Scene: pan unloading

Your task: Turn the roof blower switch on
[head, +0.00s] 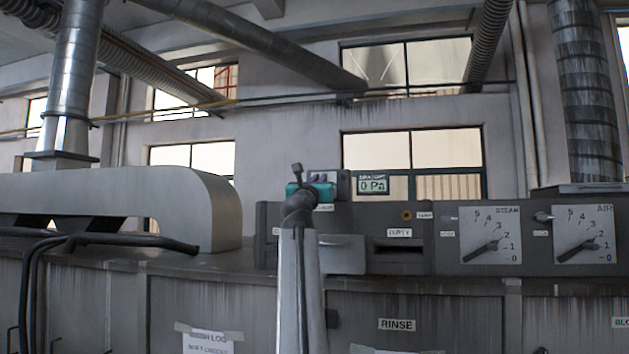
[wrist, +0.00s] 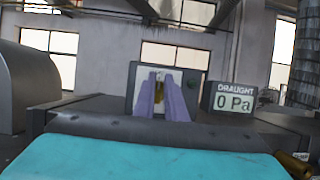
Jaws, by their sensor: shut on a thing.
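The roof blower switch is a dark box with a pale face plate (wrist: 177,74) in the middle of the wrist view, standing on top of the grey console. A small brass-yellow lever (wrist: 160,88) shows between my fingers. My gripper (wrist: 161,100) has two purple fingers, which reach to the face plate and are closed around the lever. Its teal body fills the bottom of the wrist view. In the head view my gripper (head: 319,177) is small, in front of the switch box (head: 344,185), and hides most of the face. The lever's position cannot be told there.
A draught display (head: 373,184) right of the switch reads 0 Pa. A rounded grey duct (head: 200,205) stands at left. Space above the console is open.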

